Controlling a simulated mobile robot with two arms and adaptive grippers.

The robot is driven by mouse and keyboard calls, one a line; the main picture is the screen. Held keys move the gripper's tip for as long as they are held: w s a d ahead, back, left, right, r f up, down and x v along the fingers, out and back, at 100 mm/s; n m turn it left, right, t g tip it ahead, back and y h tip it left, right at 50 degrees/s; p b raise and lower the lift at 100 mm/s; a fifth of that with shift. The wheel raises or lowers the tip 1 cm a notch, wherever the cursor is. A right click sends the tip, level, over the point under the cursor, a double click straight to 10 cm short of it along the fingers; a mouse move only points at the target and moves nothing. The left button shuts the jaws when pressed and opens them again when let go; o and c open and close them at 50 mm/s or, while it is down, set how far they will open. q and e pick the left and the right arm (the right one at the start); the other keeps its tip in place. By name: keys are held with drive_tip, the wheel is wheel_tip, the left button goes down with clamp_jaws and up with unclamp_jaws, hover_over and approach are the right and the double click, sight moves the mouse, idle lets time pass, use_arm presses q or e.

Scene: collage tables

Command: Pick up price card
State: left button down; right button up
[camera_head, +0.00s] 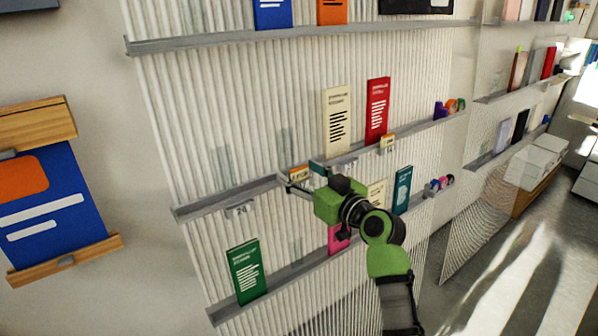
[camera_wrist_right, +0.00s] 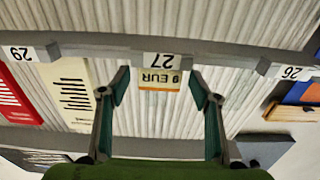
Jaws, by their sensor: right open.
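A small cream and orange price card (camera_head: 299,174) stands on the middle shelf strip in the head view. In the right wrist view, the price card (camera_wrist_right: 160,79), marked 9 EUR, sits against the shelf edge beside the number label 27 (camera_wrist_right: 163,59). My right gripper (camera_head: 302,178) is open at this shelf. Its fingertips in the wrist view (camera_wrist_right: 160,88) lie on either side of the card, with visible gaps. My left gripper is not in view.
A cream brochure (camera_head: 337,120) and a red brochure (camera_head: 377,108) stand right of the card, near another price card (camera_head: 388,144). A green brochure (camera_head: 246,271) stands on the shelf below. The shelf left of the card is mostly free.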

drive_tip(key=shift+w+a, duration=0.2)
drive_tip(key=shift+w, duration=0.15)
drive_tip(key=c, duration=0.9)
